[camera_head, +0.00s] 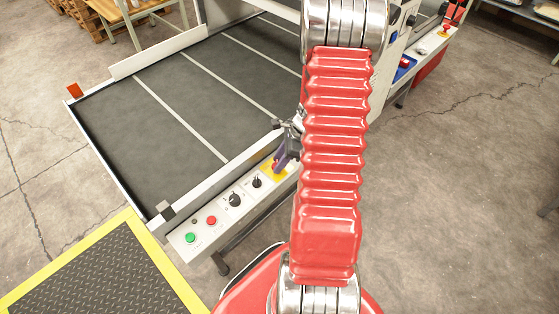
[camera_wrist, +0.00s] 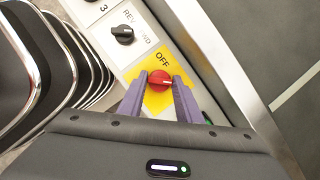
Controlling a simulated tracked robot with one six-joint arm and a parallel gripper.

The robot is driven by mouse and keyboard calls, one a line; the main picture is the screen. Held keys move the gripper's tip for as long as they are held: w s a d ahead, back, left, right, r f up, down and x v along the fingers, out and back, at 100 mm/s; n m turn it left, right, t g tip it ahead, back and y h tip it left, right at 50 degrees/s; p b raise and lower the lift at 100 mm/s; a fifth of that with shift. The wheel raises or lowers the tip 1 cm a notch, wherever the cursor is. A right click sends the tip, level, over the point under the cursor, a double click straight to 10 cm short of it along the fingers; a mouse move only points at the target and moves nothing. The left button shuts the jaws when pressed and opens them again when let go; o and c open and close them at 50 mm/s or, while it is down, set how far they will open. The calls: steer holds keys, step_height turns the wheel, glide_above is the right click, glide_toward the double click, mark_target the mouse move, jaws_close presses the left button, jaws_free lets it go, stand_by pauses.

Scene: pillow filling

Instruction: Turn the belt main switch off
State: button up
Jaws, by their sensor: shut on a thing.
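The belt main switch is a red rotary knob (camera_wrist: 159,80) on a yellow plate (camera_wrist: 157,103) marked OFF, on the pale control panel along the belt's near edge. The two purple fingers of my gripper (camera_wrist: 159,87) stand on either side of the knob and are shut on it. In the head view my gripper (camera_head: 284,157) is at the yellow plate (camera_head: 266,171), and the fingers and arm largely hide the knob. A light line crosses the knob's face, but I cannot tell for sure which mark it points to.
Beside the yellow plate is a black selector knob (camera_wrist: 123,34) with partly readable lettering. Further left on the panel are a larger black knob (camera_head: 235,199), a red button (camera_head: 211,220) and a green button (camera_head: 190,238). The dark belt (camera_head: 165,105) with pale stripes lies behind, empty where visible.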

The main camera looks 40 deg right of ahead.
steer(key=shift+w+n, duration=0.1)
steer(key=shift+n, duration=0.3)
steer(key=n+g+y, duration=0.1)
steer(key=n, duration=0.2)
steer(key=shift+w+d+n, duration=0.1)
steer(key=shift+n, duration=0.2)
steer(key=n+g, duration=0.2)
steer(key=n, duration=0.2)
steer(key=shift+w+n, duration=0.15)
steer(key=shift+n, duration=0.15)
steer(key=n+g, duration=0.1)
steer(key=n, duration=0.3)
steer(key=shift+w+n+g, duration=0.2)
steer(key=shift+n+g, duration=0.1)
steer(key=shift+g, duration=0.1)
steer(key=n, duration=0.2)
steer(key=n+g+h, duration=0.1)
steer(key=n, duration=0.1)
steer(key=shift+g, duration=0.3)
steer(key=shift+n, duration=0.3)
steer(key=o, duration=1)
steer(key=shift+o, duration=0.2)
